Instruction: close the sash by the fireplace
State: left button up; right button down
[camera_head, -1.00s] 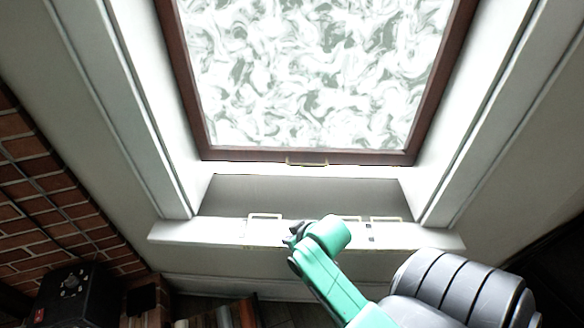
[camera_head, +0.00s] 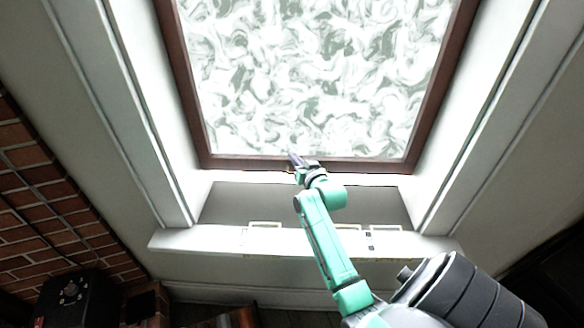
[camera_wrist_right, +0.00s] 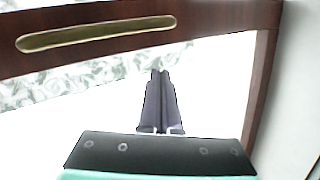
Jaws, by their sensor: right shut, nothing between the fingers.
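The sash (camera_head: 432,110) is a dark brown frame around swirly white-and-green glass, at the top middle of the head view. Its bottom rail stands clear of the pale sill (camera_head: 200,240), with a grey gap between them. My right gripper (camera_head: 293,155) reaches up to the middle of the bottom rail and is shut and empty. In the right wrist view, the brown rail crosses the top with a long brass handle (camera_wrist_right: 95,33). The shut fingers (camera_wrist_right: 159,74) lie below the rail, over the bright pane area; contact cannot be told. In the head view my gripper hides the handle. My left gripper is not in view.
White window jambs (camera_head: 150,130) flank the sash on both sides. Pale rectangular hardware (camera_head: 265,226) sits along the sill. A brick wall (camera_head: 40,210) and a dark box (camera_head: 75,300) are at the left.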

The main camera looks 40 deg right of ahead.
aim_at(287, 162)
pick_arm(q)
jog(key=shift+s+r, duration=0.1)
pick_arm(e)
jog(key=shift+w+a+f, duration=0.15)
jog(key=shift+a+f, duration=0.05)
jog(key=shift+f, duration=0.75)
jog(key=shift+w+a+f, duration=0.1)
jog(key=shift+a+f, duration=0.1)
jog(key=shift+f, duration=0.75)
